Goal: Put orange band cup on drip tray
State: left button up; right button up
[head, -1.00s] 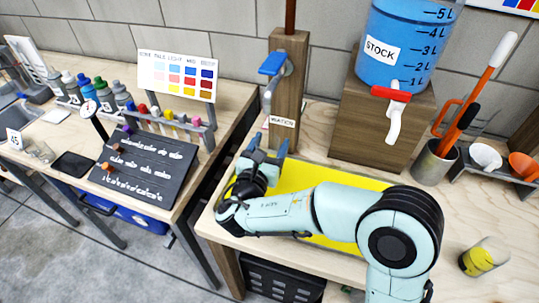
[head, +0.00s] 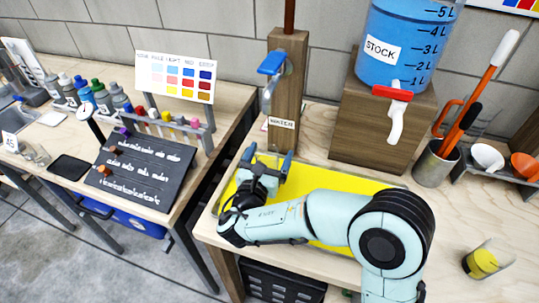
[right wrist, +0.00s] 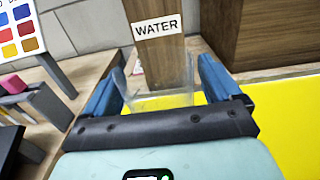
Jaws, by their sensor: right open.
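My right gripper (head: 268,161) is open near the yellow sheet (head: 340,190), in front of the wooden post labelled WATER. In the right wrist view a clear cup (right wrist: 160,98) stands between the two blue fingers (right wrist: 162,88), with a small gap visible on at least the right side. No orange band shows on it; its lower part is hidden by my gripper. I cannot tell the drip tray apart from the yellow sheet. My left gripper is out of view.
The WATER post (head: 289,85) carries a blue-handled tap (head: 272,62). A blue STOCK tank (head: 403,45) with a red-handled tap sits on a wooden block (head: 380,130). A tool holder (head: 436,162) stands at right. A gap separates this bench from the left table.

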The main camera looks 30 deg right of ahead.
jog(key=shift+s+a+r, duration=0.1)
jog(key=shift+r, duration=0.15)
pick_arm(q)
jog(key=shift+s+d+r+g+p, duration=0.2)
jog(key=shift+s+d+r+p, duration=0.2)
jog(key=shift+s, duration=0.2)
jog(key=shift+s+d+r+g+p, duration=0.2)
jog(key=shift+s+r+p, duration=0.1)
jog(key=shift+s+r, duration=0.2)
pick_arm(e)
jog(key=v, duration=1.1)
jog(key=shift+s+a, duration=0.25)
jog(key=shift+a, duration=0.05)
